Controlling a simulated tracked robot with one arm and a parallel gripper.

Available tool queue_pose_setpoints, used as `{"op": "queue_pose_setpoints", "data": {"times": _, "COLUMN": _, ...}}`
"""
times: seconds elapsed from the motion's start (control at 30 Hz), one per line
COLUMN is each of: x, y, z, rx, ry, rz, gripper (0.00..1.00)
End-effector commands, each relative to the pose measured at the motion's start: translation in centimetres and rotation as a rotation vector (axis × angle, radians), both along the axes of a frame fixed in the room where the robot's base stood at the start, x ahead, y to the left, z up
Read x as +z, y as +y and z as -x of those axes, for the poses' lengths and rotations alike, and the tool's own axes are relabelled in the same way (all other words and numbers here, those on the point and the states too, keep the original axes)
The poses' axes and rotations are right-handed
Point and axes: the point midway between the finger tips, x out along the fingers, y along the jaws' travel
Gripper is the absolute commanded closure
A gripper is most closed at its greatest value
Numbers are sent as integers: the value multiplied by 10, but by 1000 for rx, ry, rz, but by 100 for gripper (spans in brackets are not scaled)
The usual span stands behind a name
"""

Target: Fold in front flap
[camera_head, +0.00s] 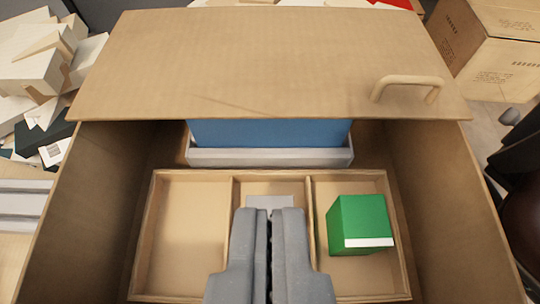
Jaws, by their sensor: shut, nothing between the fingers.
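An open brown carton (455,215) stands below me. A wide brown flap (270,55) with a wooden handle (408,82) at its right spans the far part of the opening. I cannot tell whether this is the front flap, and no other flap shows clearly. My gripper (269,216) is shut and empty. It appears over the middle compartment of a divided tray (160,230) inside the carton, apart from the flap. How high it is above the tray is hard to tell.
A green box (358,222) is in the tray's right compartment; the left one is empty. A blue thing (270,132) in a grey holder (270,158) stands under the flap's edge. White boxes (35,70) are piled at left. Another carton (490,50) stands at right, near a dark object (518,165).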

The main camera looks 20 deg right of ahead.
Motion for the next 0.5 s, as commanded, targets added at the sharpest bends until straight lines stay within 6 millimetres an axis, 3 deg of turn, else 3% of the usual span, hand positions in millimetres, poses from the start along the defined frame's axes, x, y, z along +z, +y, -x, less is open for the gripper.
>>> {"op": "queue_pose_setpoints", "data": {"times": 0.5, "x": -17, "y": -9, "z": -31, "rx": 1, "ry": -2, "rz": 0, "gripper": 100}}
